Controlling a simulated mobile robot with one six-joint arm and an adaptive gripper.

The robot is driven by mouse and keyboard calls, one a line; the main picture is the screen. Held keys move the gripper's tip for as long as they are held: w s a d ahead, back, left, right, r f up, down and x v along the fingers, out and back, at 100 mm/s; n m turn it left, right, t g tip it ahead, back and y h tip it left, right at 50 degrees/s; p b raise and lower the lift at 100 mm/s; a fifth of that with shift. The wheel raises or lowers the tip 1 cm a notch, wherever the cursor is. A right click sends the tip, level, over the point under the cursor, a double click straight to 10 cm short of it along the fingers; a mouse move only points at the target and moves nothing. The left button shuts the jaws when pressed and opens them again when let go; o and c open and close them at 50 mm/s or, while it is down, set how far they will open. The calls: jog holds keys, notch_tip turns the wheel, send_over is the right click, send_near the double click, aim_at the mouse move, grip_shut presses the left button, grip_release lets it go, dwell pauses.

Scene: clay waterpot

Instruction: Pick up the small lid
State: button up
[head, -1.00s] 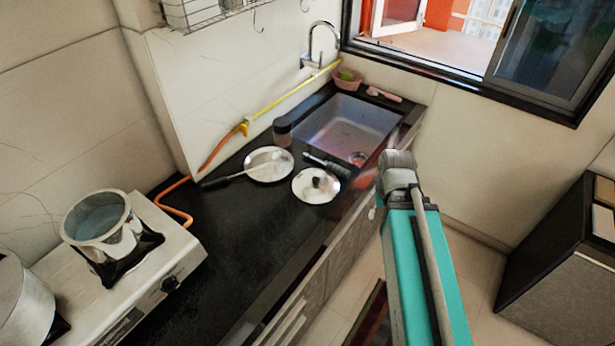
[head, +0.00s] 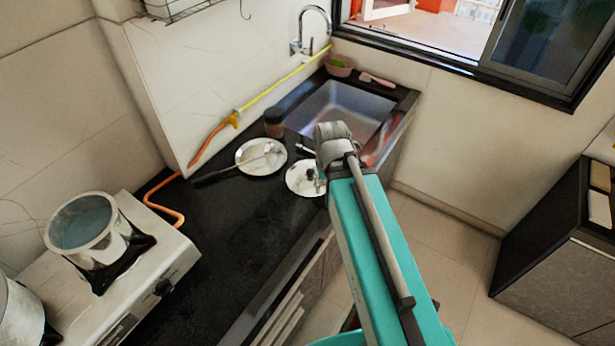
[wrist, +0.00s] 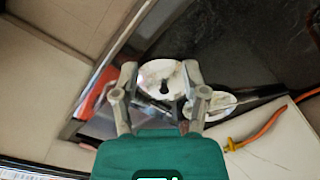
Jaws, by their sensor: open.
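The small lid (head: 299,178) is a round white disc with a dark knob. It lies on the black counter (head: 222,240), in front of the sink. My arm covers its right edge in the head view. In the wrist view the lid (wrist: 160,80) lies ahead of my gripper (wrist: 160,88), between the two spread fingers in the picture. My gripper is open and empty. I cannot tell how high it is above the lid.
A white plate with a dark-handled ladle (head: 262,158) lies left of the lid. A dark jar (head: 274,124) stands behind the plate. The sink (head: 345,108) is beyond. A stove with a metal pot (head: 82,225) is at left.

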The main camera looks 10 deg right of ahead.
jog(key=shift+a, duration=0.15)
jog(key=o, duration=0.4)
jog(key=shift+w+a, duration=0.1)
jog(key=shift+w, duration=0.05)
jog(key=n+b, duration=0.5)
jog(key=n, duration=0.2)
send_over(311, 171)
notch_tip(311, 171, down, 5)
jog(key=shift+f, duration=0.2)
notch_tip(311, 171, down, 9)
jog(key=b, duration=0.9)
jog(key=shift+r, duration=0.2)
jog(key=shift+f, duration=0.1)
jog(key=shift+w+f+b, duration=0.1)
jog(key=shift+f+b, duration=2.4)
jog(key=shift+b, duration=0.1)
